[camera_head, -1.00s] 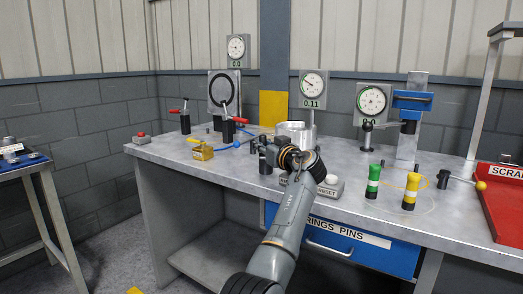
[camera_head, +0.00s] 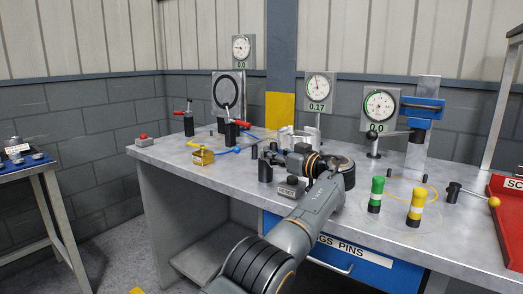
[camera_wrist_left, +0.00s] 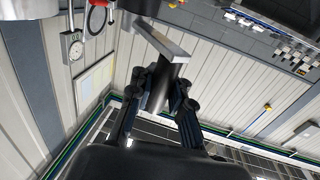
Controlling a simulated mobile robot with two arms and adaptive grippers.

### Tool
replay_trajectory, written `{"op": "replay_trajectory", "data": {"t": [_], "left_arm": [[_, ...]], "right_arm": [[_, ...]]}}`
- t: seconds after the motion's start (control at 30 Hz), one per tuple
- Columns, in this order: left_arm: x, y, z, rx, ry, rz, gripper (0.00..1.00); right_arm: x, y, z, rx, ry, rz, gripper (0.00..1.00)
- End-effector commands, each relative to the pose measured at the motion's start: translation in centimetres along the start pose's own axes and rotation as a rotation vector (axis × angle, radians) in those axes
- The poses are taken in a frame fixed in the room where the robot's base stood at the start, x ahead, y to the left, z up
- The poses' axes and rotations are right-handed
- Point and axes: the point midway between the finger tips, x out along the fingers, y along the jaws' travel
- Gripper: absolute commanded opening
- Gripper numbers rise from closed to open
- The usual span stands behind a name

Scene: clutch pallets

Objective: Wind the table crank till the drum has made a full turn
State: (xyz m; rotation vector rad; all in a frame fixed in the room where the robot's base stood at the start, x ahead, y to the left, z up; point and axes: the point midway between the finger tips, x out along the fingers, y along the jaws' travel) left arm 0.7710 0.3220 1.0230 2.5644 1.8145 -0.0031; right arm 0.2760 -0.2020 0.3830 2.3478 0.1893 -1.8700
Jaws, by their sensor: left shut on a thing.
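The drum (camera_head: 299,138) is a short silver cylinder on the bench behind my left gripper (camera_head: 272,158). In the left wrist view, my left gripper (camera_wrist_left: 160,90) is shut around a dark, round crank handle (camera_wrist_left: 157,94). A flat metal crank arm (camera_wrist_left: 160,42) runs past the handle's end. In the head view my own wrist hides most of the crank. A dial (camera_head: 319,87) above the drum reads 0.17. My right gripper is in neither view.
The grey bench (camera_head: 200,172) also holds a gold block (camera_head: 203,157), red-handled clamps, a RESET box (camera_head: 291,188) close to my wrist, and green (camera_head: 376,195) and yellow (camera_head: 416,207) cylinders at the right. A red scrap tray (camera_head: 508,218) is at the far right.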

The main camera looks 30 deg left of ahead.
Motion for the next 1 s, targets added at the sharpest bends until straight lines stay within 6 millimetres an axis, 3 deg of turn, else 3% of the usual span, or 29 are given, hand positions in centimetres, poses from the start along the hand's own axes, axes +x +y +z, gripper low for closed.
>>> {"op": "replay_trajectory", "data": {"t": [0.1, 0.5, 0.53, 0.67, 1.0], "left_arm": [[-1.19, 0.1, 0.87, 0.012, -0.012, -0.007, 0.0], [-1.44, 0.07, 0.9, 0.012, -0.013, -0.011, 0.0], [-1.44, 0.08, 0.9, 0.012, -0.013, -0.011, 0.18], [-1.39, 0.07, 0.71, 0.01, -0.011, -0.01, 0.43], [-1.2, 0.01, 0.27, 0.004, -0.005, -0.011, 0.43]], "right_arm": [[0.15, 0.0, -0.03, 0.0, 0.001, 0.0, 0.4], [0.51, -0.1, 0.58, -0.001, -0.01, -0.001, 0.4], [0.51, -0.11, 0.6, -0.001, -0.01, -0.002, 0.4], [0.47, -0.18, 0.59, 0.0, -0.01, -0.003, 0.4], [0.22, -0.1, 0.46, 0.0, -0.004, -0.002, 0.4]]}}
